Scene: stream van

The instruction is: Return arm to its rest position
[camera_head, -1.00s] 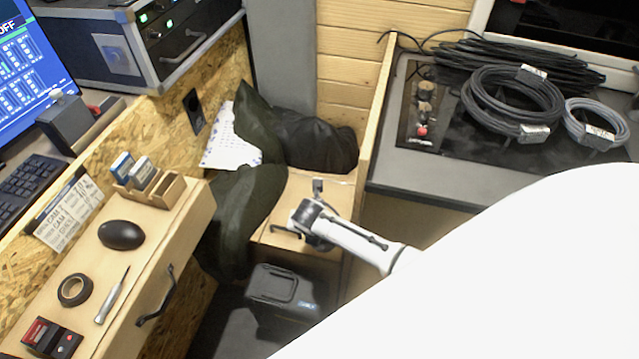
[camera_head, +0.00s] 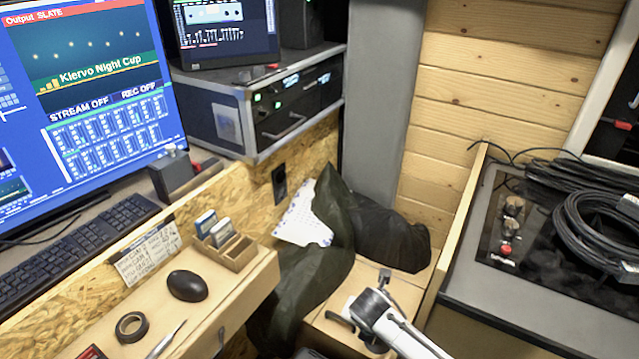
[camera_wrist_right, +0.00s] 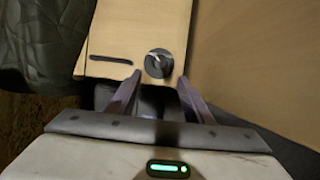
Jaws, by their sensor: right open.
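My right arm enters the head view from the lower right. Its right gripper (camera_head: 357,298) hangs over a light wooden box top (camera_head: 318,322) in the corner, and I cannot tell its exact height above it. In the right wrist view the two jaws of the right gripper (camera_wrist_right: 159,90) are spread apart with nothing held between them. Beyond them lies the wooden top (camera_wrist_right: 115,30) with a dark slot and a round dark fitting (camera_wrist_right: 158,63). My left gripper is not in view.
A green-black cloth (camera_head: 385,232) lies beside the gripper. A grey counter (camera_head: 500,300) with coiled cables (camera_head: 600,230) stands right, behind a wooden edge (camera_head: 462,215).

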